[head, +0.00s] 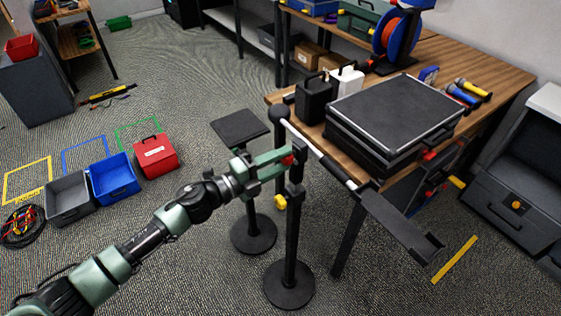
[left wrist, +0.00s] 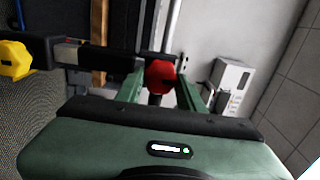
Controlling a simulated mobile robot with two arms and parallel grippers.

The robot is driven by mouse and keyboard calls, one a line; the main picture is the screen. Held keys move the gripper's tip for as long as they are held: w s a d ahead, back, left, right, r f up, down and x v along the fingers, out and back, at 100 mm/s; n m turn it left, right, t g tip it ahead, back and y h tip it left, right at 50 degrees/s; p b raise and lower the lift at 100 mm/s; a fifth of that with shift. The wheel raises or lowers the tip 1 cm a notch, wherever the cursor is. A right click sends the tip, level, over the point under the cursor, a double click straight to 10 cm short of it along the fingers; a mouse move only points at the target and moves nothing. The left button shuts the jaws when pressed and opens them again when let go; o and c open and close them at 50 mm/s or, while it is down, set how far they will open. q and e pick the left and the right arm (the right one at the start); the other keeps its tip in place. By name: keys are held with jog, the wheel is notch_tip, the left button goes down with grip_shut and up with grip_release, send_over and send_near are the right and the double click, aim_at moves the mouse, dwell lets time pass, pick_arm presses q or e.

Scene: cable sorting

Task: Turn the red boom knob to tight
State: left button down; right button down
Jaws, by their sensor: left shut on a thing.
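The red boom knob (head: 288,159) is a small red piece at the top of a black stand (head: 291,230) with a round base. In the left wrist view the red knob (left wrist: 160,77) sits between the two green fingers. My left gripper (head: 284,161) reaches in from the left and is shut on the knob. The fingers hide part of the knob in the head view. A silver boom (head: 325,160) slopes past the knob, with a long black piece (head: 402,226) at its lower right end. I cannot read the knob's turn position. My right gripper is out of view.
A second stand (head: 254,232) with a flat top is close by on the left. Grey, blue and red bins (head: 155,157) stand on the floor at left.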

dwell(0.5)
pick_arm(q)
jog(key=c, duration=0.9)
grip_release()
jog(key=b+v, duration=0.1)
jog(key=v, duration=0.7)
jog(key=shift+b, duration=0.4)
jog(key=shift+w+f, duration=0.1)
jog(key=shift+f, duration=0.05)
